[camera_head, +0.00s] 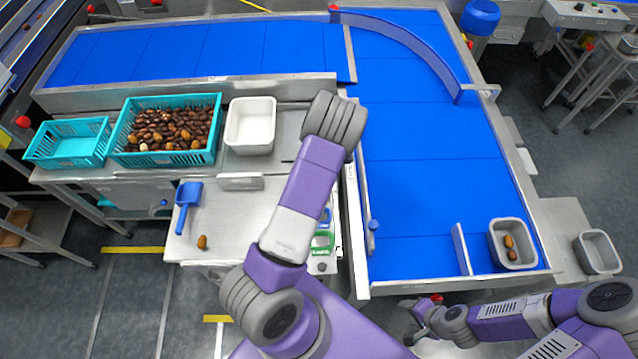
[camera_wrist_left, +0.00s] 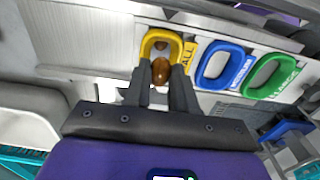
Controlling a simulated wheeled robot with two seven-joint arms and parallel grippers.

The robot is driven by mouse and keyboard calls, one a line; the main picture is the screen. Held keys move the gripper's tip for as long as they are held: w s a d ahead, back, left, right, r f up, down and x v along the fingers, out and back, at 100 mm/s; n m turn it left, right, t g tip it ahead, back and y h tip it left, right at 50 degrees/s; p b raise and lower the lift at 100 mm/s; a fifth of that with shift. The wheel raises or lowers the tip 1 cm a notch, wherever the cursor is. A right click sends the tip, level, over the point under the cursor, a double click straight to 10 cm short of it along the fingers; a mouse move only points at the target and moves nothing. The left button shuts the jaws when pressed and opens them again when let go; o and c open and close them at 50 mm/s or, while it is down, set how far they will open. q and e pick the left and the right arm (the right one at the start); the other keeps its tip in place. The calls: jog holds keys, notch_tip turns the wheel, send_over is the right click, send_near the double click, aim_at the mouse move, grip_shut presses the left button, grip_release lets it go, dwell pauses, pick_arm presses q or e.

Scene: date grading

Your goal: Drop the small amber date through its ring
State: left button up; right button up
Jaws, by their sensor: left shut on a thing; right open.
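In the left wrist view my left gripper (camera_wrist_left: 158,84) is shut on a small amber date (camera_wrist_left: 161,72). The date is at the near edge of the yellow ring (camera_wrist_left: 189,50), whose label is partly covered and ends in "ALL". A brown shape shows inside the yellow ring; I cannot tell what it is. The blue ring (camera_wrist_left: 207,68) and the green ring (camera_wrist_left: 252,78) stand beside it. In the head view my left arm hides the left gripper and the yellow ring; the green ring (camera_head: 322,241) shows partly. My right gripper (camera_head: 408,318) is open and empty at the lower right.
Another date (camera_head: 202,242) lies on the steel table near a blue scoop (camera_head: 188,195). A teal crate of dates (camera_head: 122,157), an empty teal crate (camera_head: 70,160) and a white tub (camera_head: 250,146) stand behind. A grey bin (camera_head: 496,231) holding dates sits on the blue belt (camera_head: 430,190).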

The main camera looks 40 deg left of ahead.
dwell(0.8)
pick_arm(q)
jog(key=o, duration=0.8)
jog(key=shift+r+p, duration=0.15)
jog(key=shift+p, duration=0.15)
notch_tip(320, 180, up, 6)
jog(key=p, duration=0.5)
dwell(0.3)
dwell(0.4)
